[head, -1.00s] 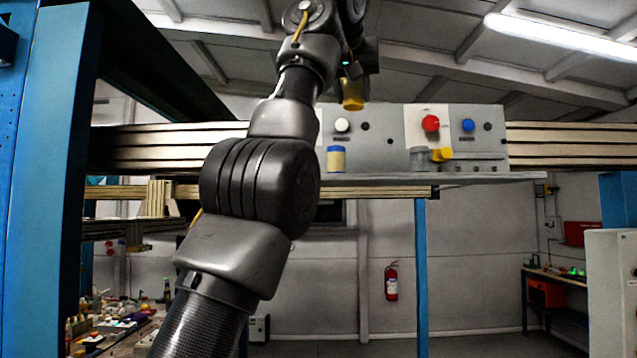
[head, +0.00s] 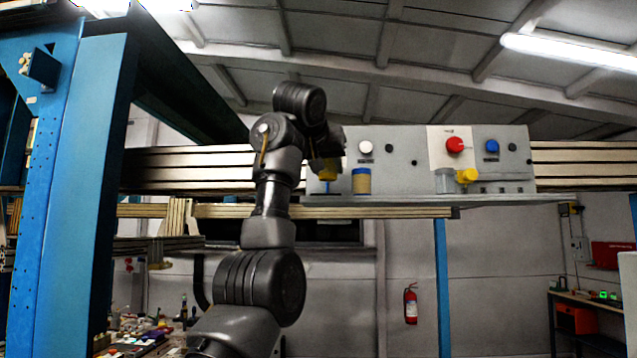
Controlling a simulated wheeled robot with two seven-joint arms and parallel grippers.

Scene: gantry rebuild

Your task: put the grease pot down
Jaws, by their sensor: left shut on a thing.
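The yellow grease pot (head: 327,174) is in my left gripper (head: 325,165), at the left end of the grey shelf (head: 430,202). The gripper is shut on it, and my own wrist hides part of the fingers and the pot. The pot is just above the shelf top or touching it; I cannot tell which. Something small and blue shows below the pot, too small to make out. My right gripper is not in view.
A tan pot with a blue top (head: 361,181) stands on the shelf just right of the held pot. Further right are a grey cup (head: 444,181) and a yellow object (head: 467,177). A control panel (head: 400,160) with white, red and blue buttons rises behind.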

